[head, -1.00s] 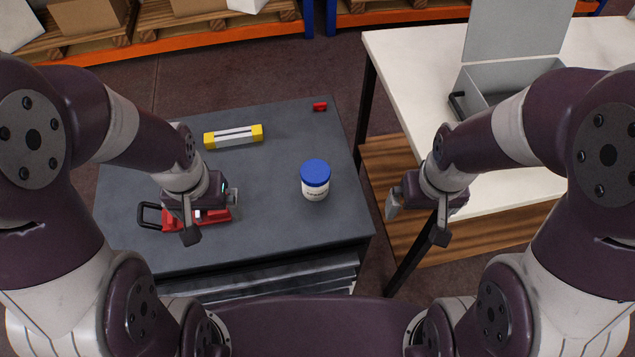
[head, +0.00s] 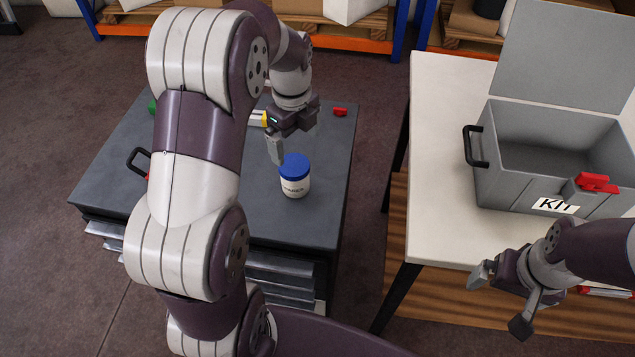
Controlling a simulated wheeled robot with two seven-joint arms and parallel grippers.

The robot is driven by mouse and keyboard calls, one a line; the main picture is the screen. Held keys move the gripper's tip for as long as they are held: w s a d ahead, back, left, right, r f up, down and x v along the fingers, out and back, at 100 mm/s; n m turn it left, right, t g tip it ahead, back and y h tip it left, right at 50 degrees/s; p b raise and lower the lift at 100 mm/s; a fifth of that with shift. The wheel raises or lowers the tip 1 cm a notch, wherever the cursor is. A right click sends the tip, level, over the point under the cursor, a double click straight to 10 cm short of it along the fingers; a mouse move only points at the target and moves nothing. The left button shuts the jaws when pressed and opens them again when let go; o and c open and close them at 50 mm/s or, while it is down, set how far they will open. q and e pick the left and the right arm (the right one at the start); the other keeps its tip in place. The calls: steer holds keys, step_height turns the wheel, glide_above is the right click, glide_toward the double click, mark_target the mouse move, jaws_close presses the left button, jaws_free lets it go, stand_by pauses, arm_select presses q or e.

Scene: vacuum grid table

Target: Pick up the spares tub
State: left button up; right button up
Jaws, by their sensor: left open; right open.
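The spares tub (head: 295,184) is a white jar with a blue lid and dark lettering. It stands upright on the dark grey cabinet top (head: 322,215), near its right side. My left gripper (head: 296,149) is open and empty, just above and behind the tub's lid, with a finger hanging at the upper left of the lid. I cannot tell whether it touches the lid. My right gripper (head: 498,297) is open and empty in front of the white table's front edge, well to the right of the tub.
A small red part (head: 340,112) lies behind the tub. My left arm hides much of the cabinet's left half; a black handle (head: 138,161) shows there. An open grey kit case (head: 545,160) stands on the white table (head: 432,205). A gap separates table and cabinet.

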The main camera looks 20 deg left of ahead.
mark_target(296, 179)
arm_select(q)
steer(key=shift+s+a+f+m, duration=0.1)
steer(key=shift+a+f+m, duration=0.2)
steer(key=shift+f, duration=0.3)
steer(key=shift+s+a+f+m, duration=0.1)
steer(key=shift+a+f+m, duration=0.1)
steer(key=shift+a+f, duration=0.3)
steer(key=f, duration=0.3)
steer(key=d+f, duration=0.1)
steer(key=f, duration=0.3)
steer(key=f+b, duration=0.1)
steer(key=f, duration=0.2)
steer(key=shift+s+d+f, duration=0.1)
steer(key=shift+d+f, duration=0.1)
steer(key=shift+f, duration=0.2)
steer(key=c, duration=1.1)
